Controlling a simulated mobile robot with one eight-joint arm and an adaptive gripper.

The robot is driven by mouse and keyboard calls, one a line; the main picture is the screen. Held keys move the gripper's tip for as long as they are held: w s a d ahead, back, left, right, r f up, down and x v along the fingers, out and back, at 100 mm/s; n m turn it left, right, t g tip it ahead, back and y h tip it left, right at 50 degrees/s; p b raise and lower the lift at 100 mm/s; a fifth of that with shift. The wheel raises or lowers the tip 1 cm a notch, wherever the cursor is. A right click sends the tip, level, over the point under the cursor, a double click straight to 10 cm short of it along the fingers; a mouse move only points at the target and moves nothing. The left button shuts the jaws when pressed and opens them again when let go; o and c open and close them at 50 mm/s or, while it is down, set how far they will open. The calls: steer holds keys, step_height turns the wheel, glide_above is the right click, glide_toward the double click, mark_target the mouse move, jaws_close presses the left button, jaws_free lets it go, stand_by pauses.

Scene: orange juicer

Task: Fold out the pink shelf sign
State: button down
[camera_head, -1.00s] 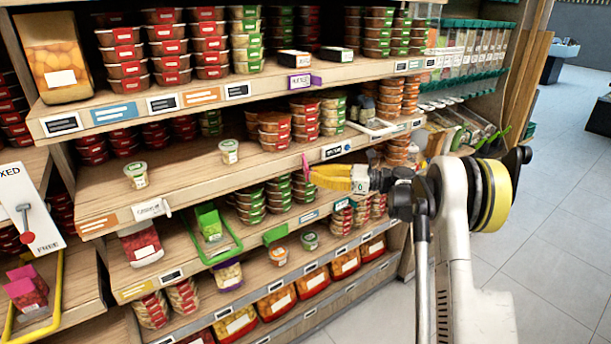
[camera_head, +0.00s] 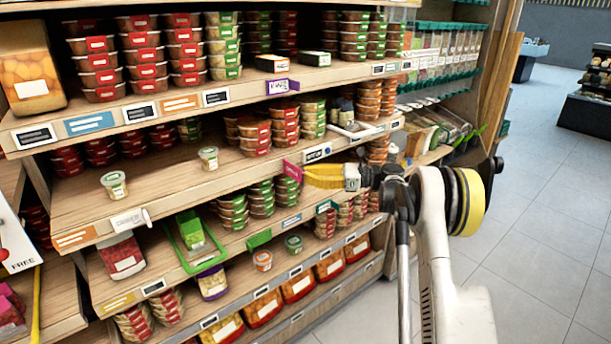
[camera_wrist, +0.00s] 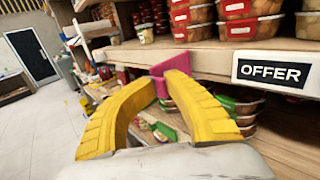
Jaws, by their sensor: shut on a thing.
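The pink shelf sign (camera_head: 292,171) sits at the front edge of the middle shelf, left of a black and white label. In the wrist view the pink sign (camera_wrist: 172,66) is at the tips of my yellow fingers, partly hidden behind them. It stands out from the shelf edge there. My gripper (camera_head: 308,175) reaches in from the right with its tips at the sign. In the wrist view my gripper (camera_wrist: 168,84) has its fingertips close together on the sign's lower part.
A purple sign (camera_head: 278,87) stands out from the shelf above, and a green sign (camera_head: 259,239) from the shelf below. An OFFER label (camera_wrist: 270,72) is on the shelf edge right of the fingers. Stacked tubs (camera_head: 285,124) stand behind. Open floor (camera_head: 545,220) lies to the right.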

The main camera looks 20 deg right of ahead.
steer(key=shift+d+r, duration=0.1)
steer(key=shift+d, duration=0.1)
steer(key=c, duration=1.8)
jaws_free()
steer(key=shift+w+d, duration=0.1)
steer(key=shift+c, duration=0.2)
steer(key=v, duration=1.2)
